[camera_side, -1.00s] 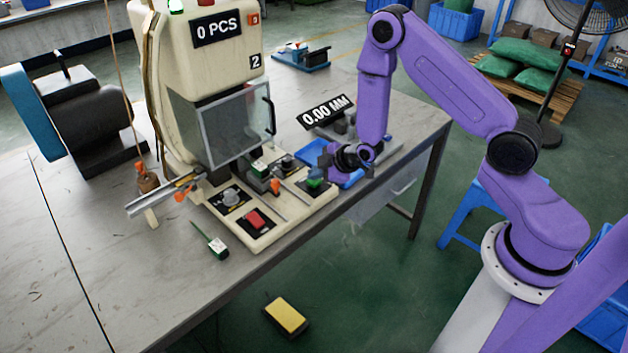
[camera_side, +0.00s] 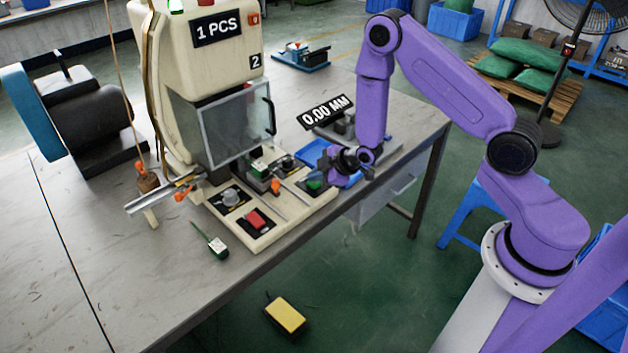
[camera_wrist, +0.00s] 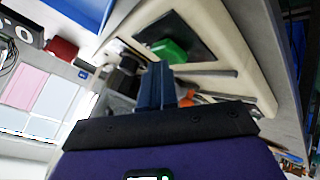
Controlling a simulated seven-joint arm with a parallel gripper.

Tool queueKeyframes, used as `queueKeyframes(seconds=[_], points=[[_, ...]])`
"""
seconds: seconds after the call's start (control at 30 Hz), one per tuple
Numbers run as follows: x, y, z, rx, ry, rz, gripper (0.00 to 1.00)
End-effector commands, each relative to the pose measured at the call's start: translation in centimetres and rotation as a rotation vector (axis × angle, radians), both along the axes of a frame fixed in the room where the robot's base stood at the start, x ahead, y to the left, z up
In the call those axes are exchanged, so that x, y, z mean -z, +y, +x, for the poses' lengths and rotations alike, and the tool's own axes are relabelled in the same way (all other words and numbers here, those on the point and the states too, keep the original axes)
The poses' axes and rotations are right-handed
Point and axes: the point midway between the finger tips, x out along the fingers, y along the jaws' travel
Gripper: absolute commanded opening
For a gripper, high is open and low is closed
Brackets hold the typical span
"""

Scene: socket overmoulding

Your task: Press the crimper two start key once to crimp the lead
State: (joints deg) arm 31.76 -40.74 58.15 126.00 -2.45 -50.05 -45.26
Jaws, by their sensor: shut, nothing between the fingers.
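Crimper two (camera_side: 215,60) is the cream machine marked 2, and its display (camera_side: 218,29) reads 1 PCS. A green key (camera_side: 314,184) sits on a dark plate at the right of its base; the same green key shows in the wrist view (camera_wrist: 168,50). My gripper (camera_side: 322,174) is shut and empty, pointing down right at the green key. In the wrist view its fingertips (camera_wrist: 155,68) are beside the key's edge; I cannot tell whether they touch it. A small green and white part (camera_side: 259,168) is at the front of the machine, below its clear guard (camera_side: 235,125).
A red key (camera_side: 256,219) and a grey knob (camera_side: 231,197) are on the base. Another green and white part (camera_side: 217,247) lies on the bench.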

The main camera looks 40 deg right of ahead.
Motion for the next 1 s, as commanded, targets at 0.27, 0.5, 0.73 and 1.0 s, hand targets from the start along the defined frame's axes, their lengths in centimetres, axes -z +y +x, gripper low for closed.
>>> queueKeyframes(seconds=[0.27, 0.5, 0.73, 1.0], points=[[-0.6, 0.0, -0.1, 0.0, 0.003, -0.001, 0.0], [-1.8, -0.1, -0.1, 0.001, 0.001, 0.0, 0.0], [-1.9, -0.1, -0.1, 0.001, 0.002, 0.0, 0.0], [-2.9, 0.0, 0.0, 0.001, -0.001, 0.001, 0.0]])
